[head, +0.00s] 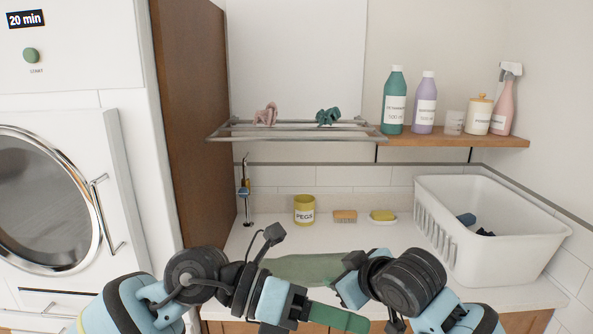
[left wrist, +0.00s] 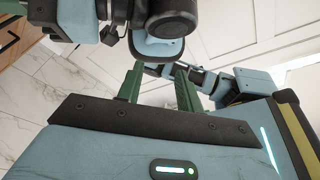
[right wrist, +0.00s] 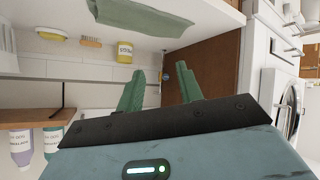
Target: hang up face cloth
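A green cloth (head: 305,267) lies spread on the white counter, partly hidden behind my arms in the head view. It also shows at the top of the right wrist view (right wrist: 140,17), apart from the fingers. A metal drying rack (head: 295,137) is fixed above the counter. It bears a crumpled pink cloth (head: 266,113) and a crumpled teal cloth (head: 328,116). My left gripper (left wrist: 158,80) is open and empty, low in front of the counter. My right gripper (right wrist: 160,85) is open and empty, near the counter's front.
A yellow pegs pot (head: 304,210), a brush (head: 345,216) and a soap dish (head: 383,217) stand along the back. A white basket (head: 480,250) with dark items is at right. A wooden shelf (head: 460,139) holds bottles. A brown panel (head: 192,120) and a washer (head: 50,200) are at left.

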